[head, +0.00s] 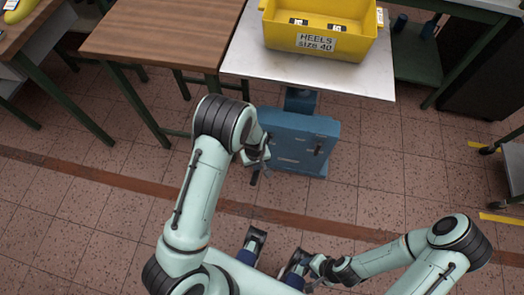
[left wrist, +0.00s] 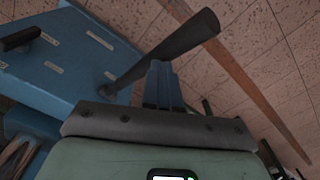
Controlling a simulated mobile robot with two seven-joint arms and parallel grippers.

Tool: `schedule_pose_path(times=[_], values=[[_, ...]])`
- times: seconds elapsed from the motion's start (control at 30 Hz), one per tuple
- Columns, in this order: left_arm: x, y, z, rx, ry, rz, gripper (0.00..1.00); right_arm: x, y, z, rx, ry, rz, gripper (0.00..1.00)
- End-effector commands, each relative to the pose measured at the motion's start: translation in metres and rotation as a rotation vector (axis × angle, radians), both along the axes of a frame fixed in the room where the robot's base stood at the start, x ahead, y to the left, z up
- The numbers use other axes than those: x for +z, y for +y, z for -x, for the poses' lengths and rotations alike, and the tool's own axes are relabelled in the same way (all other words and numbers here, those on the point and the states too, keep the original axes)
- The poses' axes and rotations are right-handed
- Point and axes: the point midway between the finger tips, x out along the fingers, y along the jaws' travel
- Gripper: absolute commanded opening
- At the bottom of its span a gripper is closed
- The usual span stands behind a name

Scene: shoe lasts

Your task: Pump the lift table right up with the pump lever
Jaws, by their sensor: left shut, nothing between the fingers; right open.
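The lift table has a pale metal top (head: 240,62) on a blue base (head: 318,128). The top stands about level with the neighbouring bench. The dark pump lever (head: 254,179) sticks out from the base's left side; in the left wrist view the lever (left wrist: 180,45) runs up and right from the blue housing (left wrist: 60,70). My left gripper (head: 262,160) is shut and empty beside the lever. Its fingers (left wrist: 161,72) overlap the lever's edge in the wrist view; I cannot tell whether they touch. My right gripper (head: 310,270) is low at the front, its fingers hard to make out.
A yellow crate (head: 345,45) labelled "HEELS size 40" stands on the lift table's top. A wooden bench (head: 160,35) is close on the left. Another bench with a green frame (head: 425,62) stands at the right. The tiled floor (head: 385,170) right of the base is clear.

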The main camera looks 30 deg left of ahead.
Motion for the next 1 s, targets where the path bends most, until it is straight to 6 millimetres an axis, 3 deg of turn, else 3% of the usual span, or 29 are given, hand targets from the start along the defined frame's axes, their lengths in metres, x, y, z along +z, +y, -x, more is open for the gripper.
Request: schedule_pose_path(times=[0.17,0.6,0.87,1.0], values=[[-0.006,0.0,0.002,0.0,0.004,0.0,0.0,-0.004,0.0,0.001,0.0,0.001,0.0,0.47],[-0.054,0.0,0.002,0.001,0.004,0.0,0.0,-0.038,0.0,0.006,0.0,0.01,0.0,0.47],[-0.052,0.0,0.001,0.0,0.003,0.0,0.0,-0.038,0.0,0.005,-0.001,0.01,0.001,0.47],[-0.039,0.0,0.0,0.0,0.001,-0.001,0.0,-0.029,0.0,0.005,-0.001,0.009,0.002,0.47]])
